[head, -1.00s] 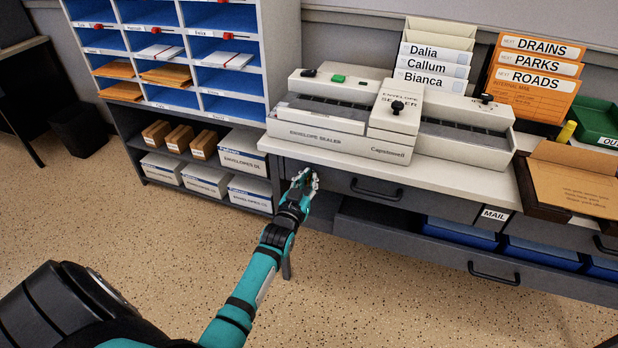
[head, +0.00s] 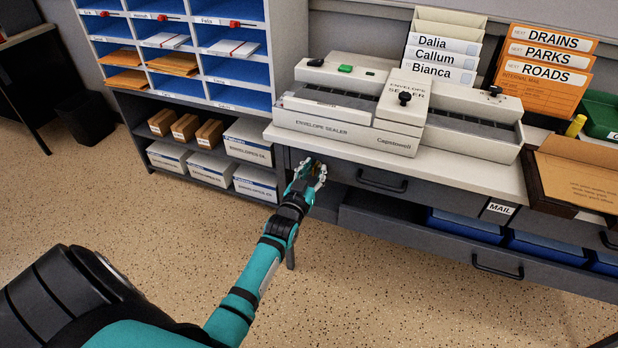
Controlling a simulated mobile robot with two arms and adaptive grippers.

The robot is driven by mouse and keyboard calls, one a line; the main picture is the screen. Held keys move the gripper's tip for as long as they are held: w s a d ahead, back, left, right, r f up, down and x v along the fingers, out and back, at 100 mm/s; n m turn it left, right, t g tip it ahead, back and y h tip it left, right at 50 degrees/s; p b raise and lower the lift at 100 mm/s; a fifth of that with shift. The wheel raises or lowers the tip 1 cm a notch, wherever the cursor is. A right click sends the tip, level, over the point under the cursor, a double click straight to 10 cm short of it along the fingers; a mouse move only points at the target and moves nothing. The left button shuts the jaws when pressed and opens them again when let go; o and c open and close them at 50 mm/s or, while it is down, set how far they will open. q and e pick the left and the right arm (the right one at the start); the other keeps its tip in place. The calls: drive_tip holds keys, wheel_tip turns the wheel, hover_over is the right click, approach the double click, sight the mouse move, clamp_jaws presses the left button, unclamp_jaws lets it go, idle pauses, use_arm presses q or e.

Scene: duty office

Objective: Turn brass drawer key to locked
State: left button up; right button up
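The upper drawer (head: 420,190), dark grey with a black bar handle, is closed under the worktop. My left gripper (head: 315,171) is at the left end of that drawer's front, just below the worktop edge. Its two fingers stand apart. A small brass-coloured spot (head: 316,168) shows between them, which looks like the drawer key. The fingers hide most of it, so I cannot tell which way it is turned or whether they touch it. My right gripper is out of view.
The pale worktop (head: 480,177) overhangs close above my gripper and carries an envelope sealer (head: 345,125). A lower drawer (head: 470,248) stands pulled out, with blue bins in it. A shelf with boxes (head: 205,168) is to the left. The floor in front is clear.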

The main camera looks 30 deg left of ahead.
use_arm(q)
drive_tip(key=v, duration=1.1)
drive_tip(key=shift+s, duration=0.3)
drive_tip(key=shift+d, duration=0.15)
